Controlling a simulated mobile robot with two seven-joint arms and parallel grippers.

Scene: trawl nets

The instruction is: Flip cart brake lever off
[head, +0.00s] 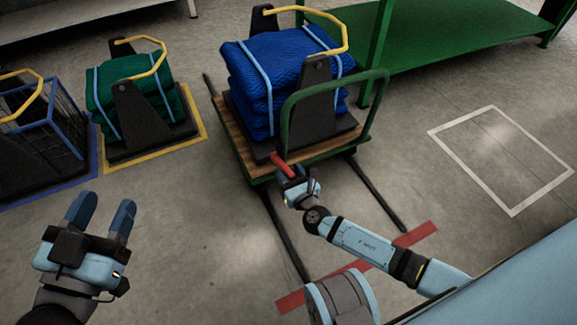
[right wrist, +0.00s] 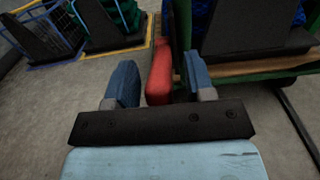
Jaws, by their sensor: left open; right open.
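The cart (head: 252,160) has a wooden deck, a green frame and a green handle (head: 284,115), and it carries a folded blue net (head: 262,85). The red brake lever (head: 282,164) sticks up at the cart's near edge. My right gripper (head: 289,172) is at the lever. In the right wrist view the red lever (right wrist: 160,72) stands between the two blue fingers of my open right gripper (right wrist: 160,85), with its lower end close to the left finger. Whether a finger touches it I cannot tell. My left gripper (head: 100,215) is open and empty over the floor at the left.
A green net bundle (head: 135,90) on a dark stand sits in a yellow floor outline at the left, beside a blue-framed wire cage (head: 45,135). A green table (head: 430,40) stands behind. Dark rails run under the cart to a red floor stripe (head: 415,234). A white floor outline (head: 505,155) is empty.

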